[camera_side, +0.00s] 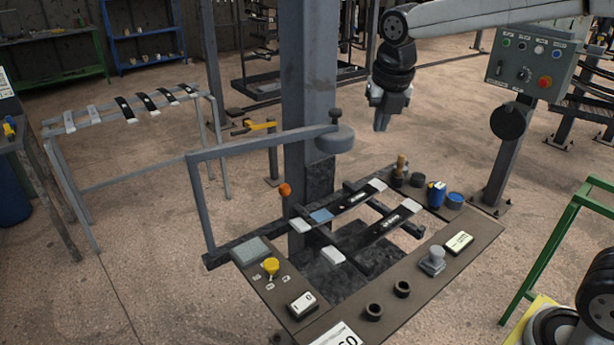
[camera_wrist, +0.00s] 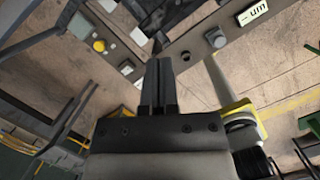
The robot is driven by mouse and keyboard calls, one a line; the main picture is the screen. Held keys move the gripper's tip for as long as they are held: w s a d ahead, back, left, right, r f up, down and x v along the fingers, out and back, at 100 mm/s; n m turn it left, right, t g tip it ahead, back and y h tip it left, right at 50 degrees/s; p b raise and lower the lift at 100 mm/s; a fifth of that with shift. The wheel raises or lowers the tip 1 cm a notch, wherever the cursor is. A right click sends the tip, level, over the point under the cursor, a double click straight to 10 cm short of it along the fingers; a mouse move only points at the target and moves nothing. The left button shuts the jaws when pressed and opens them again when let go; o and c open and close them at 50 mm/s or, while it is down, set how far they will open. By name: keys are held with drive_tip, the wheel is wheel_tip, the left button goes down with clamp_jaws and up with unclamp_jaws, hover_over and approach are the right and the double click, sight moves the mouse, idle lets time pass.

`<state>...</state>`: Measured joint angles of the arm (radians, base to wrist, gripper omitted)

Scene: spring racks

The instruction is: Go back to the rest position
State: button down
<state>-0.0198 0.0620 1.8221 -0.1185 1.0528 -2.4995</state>
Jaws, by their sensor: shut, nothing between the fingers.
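My gripper (camera_side: 381,122) hangs from the arm in the upper right of the side view, pointing down and well above the workbench. In the wrist view my gripper (camera_wrist: 158,62) has its two fingers together, with nothing between them. Two dark spring strips with white ends lie across the frame on the bench: one strip (camera_side: 352,203) is farther back and the other strip (camera_side: 385,228) is nearer. The gripper is apart from both.
The workbench (camera_side: 440,275) carries a yellow knob (camera_side: 271,266), an orange ball lever (camera_side: 285,189) and a blue container (camera_side: 436,194). A grey swing arm (camera_side: 260,143) and column (camera_side: 308,70) stand left of my gripper. A control box (camera_side: 528,62) stands right. A rack (camera_side: 130,105) holds several strips.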

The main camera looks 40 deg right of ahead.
drive_tip(key=s+f+m, duration=0.7)
drive_tip(key=f+m, duration=0.2)
drive_tip(key=m, duration=0.5)
drive_tip(key=s+a+f+m+y, duration=0.1)
drive_tip(key=s+f+m, duration=0.6)
drive_tip(key=m, duration=0.8)
drive_tip(key=x, duration=0.3)
drive_tip(key=shift+s, duration=0.25)
